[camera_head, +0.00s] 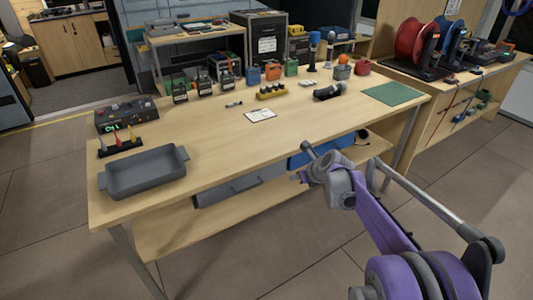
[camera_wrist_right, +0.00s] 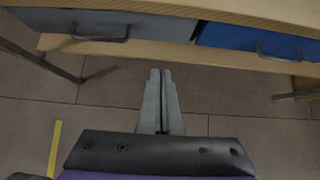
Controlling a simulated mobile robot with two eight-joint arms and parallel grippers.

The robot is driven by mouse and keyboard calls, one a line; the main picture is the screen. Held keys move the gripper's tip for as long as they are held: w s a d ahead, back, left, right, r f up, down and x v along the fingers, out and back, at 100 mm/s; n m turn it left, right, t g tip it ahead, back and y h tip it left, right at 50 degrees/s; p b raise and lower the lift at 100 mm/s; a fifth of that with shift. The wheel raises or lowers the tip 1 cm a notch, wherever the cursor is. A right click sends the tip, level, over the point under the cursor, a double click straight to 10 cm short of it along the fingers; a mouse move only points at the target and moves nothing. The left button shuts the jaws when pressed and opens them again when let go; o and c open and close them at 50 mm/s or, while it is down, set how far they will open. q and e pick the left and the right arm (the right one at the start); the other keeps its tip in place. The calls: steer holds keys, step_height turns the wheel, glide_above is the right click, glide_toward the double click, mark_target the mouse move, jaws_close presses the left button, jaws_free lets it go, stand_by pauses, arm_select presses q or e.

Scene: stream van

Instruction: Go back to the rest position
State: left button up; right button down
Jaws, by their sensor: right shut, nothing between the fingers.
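My right arm comes in from the lower right of the head view in purple and grey. Its gripper (camera_head: 302,177) is in front of the table's near edge, close to the drawers under the top. In the right wrist view the right gripper (camera_wrist_right: 161,76) is shut, with its two grey fingers together and nothing between them. It is apart from the table and points toward the space below the drawers. My left gripper is not in view.
The wooden table (camera_head: 220,145) bears a grey tray (camera_head: 145,172), a control box (camera_head: 126,114), a green mat (camera_head: 392,94) and several small items. Below are a grey drawer (camera_wrist_right: 105,24) and a blue drawer (camera_wrist_right: 258,42). Open floor (camera_head: 285,262) lies in front. A side bench holds a red spool (camera_head: 411,39).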

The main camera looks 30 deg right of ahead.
steer(key=s+a+n+g, duration=0.2)
steer(key=s+a+n, duration=0.7)
steer(key=a+n, duration=0.15)
steer(key=s+a+f+n+g, duration=0.15)
steer(key=s+a+n, duration=0.25)
steer(key=s+n, duration=0.4)
steer(key=s+a+f+n, duration=0.3)
steer(key=s+a+n, duration=0.1)
steer(key=s+n, duration=0.45)
steer(key=s+a+f+n+g, duration=0.1)
steer(key=s+a+f+n, duration=0.2)
steer(key=s+n, duration=0.55)
arm_select(q)
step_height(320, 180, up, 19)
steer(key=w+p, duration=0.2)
steer(key=p, duration=1.5)
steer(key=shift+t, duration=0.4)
arm_select(e)
step_height(320, 180, up, 19)
steer(key=w, duration=0.2)
steer(key=shift+r+t+h, duration=0.15)
steer(key=shift+t+h, duration=0.25)
steer(key=shift+t, duration=0.05)
steer(key=shift+s+a+m, duration=0.1)
steer(key=shift+m, duration=0.15)
